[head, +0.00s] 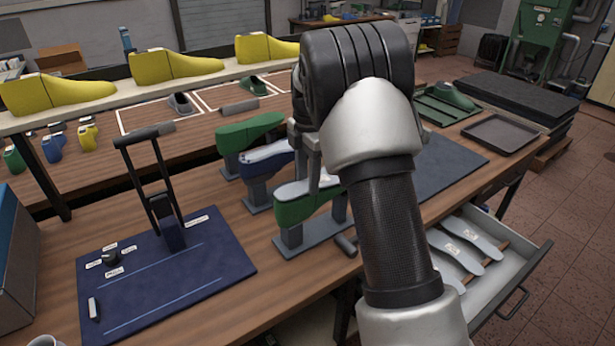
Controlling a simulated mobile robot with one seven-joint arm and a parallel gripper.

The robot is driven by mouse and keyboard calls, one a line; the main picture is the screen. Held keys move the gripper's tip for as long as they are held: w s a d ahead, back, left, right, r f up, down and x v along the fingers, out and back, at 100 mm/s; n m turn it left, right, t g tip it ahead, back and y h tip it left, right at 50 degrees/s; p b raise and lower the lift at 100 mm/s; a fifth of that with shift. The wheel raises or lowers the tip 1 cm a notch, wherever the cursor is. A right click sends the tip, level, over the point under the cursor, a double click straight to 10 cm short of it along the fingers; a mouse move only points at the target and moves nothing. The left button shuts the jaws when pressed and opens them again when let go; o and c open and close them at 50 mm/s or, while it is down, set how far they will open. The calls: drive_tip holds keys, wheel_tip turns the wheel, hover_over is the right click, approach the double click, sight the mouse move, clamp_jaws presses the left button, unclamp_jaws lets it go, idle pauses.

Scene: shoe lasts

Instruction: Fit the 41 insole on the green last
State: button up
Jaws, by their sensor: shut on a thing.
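The nearest green last (292,212) stands on a grey stand on the bench, left of my arm. A light grey insole (299,190) lies along its top, and its right part is hidden by my gripper. My gripper (316,180) is over this last with its fingers down at the insole, shut on it. I cannot read a number on this insole, nor tell if it is fully seated. Another green last (246,131) stands further back. A blue last (262,167) with a pale top stands between them.
An open drawer (516,272) at the lower right holds several labelled grey insoles (462,246). A blue mat (190,290) with an upright black-handled tool (160,195) lies at the left. Yellow lasts (170,66) line the shelf behind. A green tray (437,110) holds a green last.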

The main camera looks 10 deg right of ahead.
drive_tip(key=o, duration=1.1)
wheel_tip(320, 180, up, 17)
drive_tip(key=shift+d+r+p, duration=0.15)
drive_tip(key=shift+r+p, duration=0.05)
drive_tip(key=shift+p, duration=0.45)
